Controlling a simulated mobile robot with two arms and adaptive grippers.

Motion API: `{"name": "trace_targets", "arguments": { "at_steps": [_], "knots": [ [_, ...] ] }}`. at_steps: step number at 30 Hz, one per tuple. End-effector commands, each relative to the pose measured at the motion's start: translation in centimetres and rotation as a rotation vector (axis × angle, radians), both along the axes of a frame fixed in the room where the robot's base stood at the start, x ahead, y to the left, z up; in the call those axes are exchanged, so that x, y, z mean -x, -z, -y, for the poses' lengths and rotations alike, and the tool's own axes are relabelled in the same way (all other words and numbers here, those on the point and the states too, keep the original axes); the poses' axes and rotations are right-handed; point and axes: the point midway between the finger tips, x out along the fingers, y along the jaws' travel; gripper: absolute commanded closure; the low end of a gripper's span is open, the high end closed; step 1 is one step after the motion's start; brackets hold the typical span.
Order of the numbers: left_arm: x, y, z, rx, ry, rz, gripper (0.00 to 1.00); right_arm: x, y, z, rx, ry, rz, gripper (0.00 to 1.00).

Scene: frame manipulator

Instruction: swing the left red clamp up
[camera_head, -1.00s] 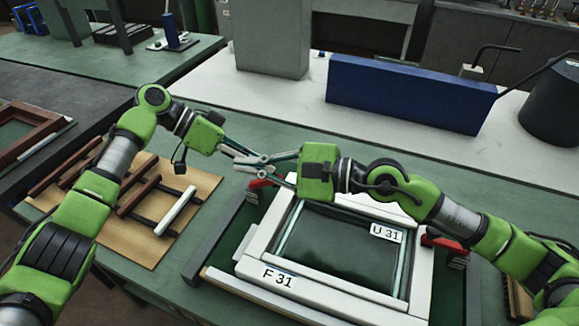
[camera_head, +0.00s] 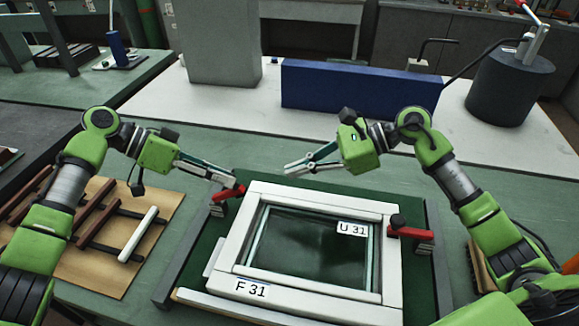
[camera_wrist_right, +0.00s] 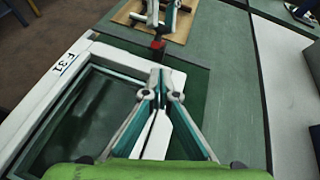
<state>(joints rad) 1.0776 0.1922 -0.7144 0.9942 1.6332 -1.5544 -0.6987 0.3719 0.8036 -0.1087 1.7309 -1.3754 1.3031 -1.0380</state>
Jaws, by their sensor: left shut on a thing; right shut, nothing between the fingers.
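The left red clamp (camera_head: 233,191) is at the back left corner of the white frame (camera_head: 262,195). It lies low beside the corner, its red handle slanting; it also shows in the right wrist view (camera_wrist_right: 158,45). My left gripper (camera_head: 231,180) is shut on its red handle, with the fingertips partly hiding the contact. My right gripper (camera_head: 288,169) is shut and empty, above the area behind the frame, right of the clamp; its fingers show in the right wrist view (camera_wrist_right: 161,78). The right red clamp (camera_head: 410,233) lies across the frame's right side.
The frame holds a dark glass pane (camera_head: 305,245) and rests in a green fixture (camera_head: 200,255) on the green table. A wooden board (camera_head: 100,270) with brown and white bars lies at the left. A long blue block (camera_head: 355,88) stands behind.

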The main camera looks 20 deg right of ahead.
Motion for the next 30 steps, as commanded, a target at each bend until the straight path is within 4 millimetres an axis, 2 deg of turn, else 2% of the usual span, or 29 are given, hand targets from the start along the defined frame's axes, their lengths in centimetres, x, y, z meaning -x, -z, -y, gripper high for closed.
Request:
{"name": "trace_targets", "arguments": {
  "at_steps": [3, 10, 15, 21, 30],
  "knots": [
    [0.0, 0.0, 0.0, 0.000, -0.001, -0.001, 1.00, -0.8, 1.1, -2.4, -0.005, -0.003, 0.003, 1.00],
    [0.0, 0.0, 0.0, 0.000, 0.000, 0.000, 1.00, -2.4, 3.3, -6.4, -0.004, -0.002, 0.003, 1.00],
    [0.0, 0.0, 0.0, 0.000, 0.000, 0.000, 1.00, -3.1, 2.4, -8.7, -0.003, -0.002, 0.005, 1.00],
    [0.0, 0.0, 0.0, 0.000, 0.000, 0.000, 1.00, -3.4, 2.0, -9.8, 0.000, -0.001, 0.003, 1.00],
    [0.0, 0.0, 0.0, -0.001, 0.000, 0.000, 1.00, -3.4, 2.1, -9.8, 0.001, 0.000, 0.003, 1.00]
  ]
}}
